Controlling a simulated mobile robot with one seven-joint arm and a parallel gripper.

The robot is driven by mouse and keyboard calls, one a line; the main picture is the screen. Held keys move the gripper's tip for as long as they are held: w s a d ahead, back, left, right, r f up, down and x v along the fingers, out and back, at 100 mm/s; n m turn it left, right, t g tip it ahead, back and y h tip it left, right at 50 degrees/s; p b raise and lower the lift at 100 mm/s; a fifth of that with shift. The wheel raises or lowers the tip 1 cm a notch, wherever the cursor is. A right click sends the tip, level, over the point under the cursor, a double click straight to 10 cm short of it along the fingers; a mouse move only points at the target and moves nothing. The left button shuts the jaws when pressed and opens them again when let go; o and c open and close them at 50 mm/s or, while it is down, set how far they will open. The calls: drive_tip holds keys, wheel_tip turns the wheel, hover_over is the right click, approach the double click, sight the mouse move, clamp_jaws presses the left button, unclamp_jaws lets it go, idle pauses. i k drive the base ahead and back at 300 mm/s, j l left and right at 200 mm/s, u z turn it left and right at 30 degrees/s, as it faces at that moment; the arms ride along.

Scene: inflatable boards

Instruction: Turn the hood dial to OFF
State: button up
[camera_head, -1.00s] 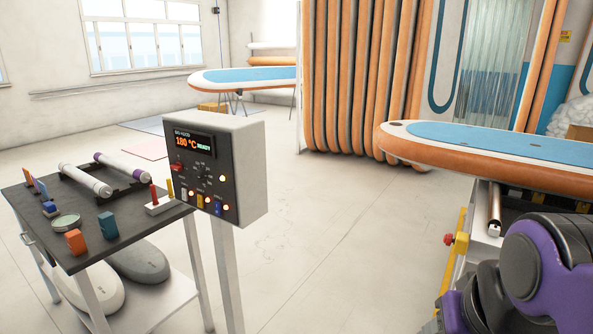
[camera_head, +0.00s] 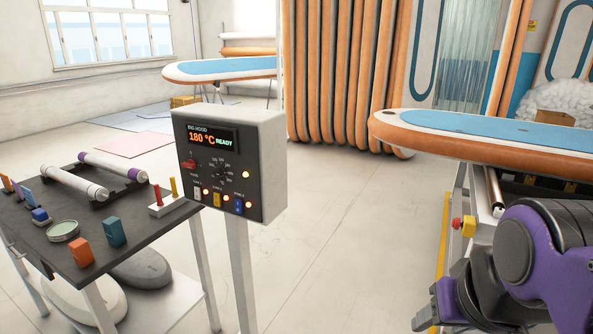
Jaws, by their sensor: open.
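The hood control box (camera_head: 262,170) stands on a pale post near the middle of the head view. Its dark front panel has a lit display (camera_head: 211,138) reading "BIG HOOD", "180 °C" and "READY". A round black dial (camera_head: 222,174) sits below the display with small markings around it; its pointer setting is too small to read. A red knob or switch (camera_head: 189,165) is left of the dial. White, yellow and blue switches with lit lamps line the bottom. My purple and black arm shows at the lower right, well apart from the box.
A dark-topped cart (camera_head: 95,235) with rollers, blocks and a round tin stands left of the box. An orange-edged board (camera_head: 480,137) lies on a stand at the right, with a red-and-yellow button (camera_head: 463,225) below it. Open floor (camera_head: 340,250) lies between box and stand.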

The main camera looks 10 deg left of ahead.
sight(219, 170)
drive_tip(key=j, duration=0.85)
drive_tip(key=k+j+z, duration=0.1)
drive_tip(key=j, duration=0.75)
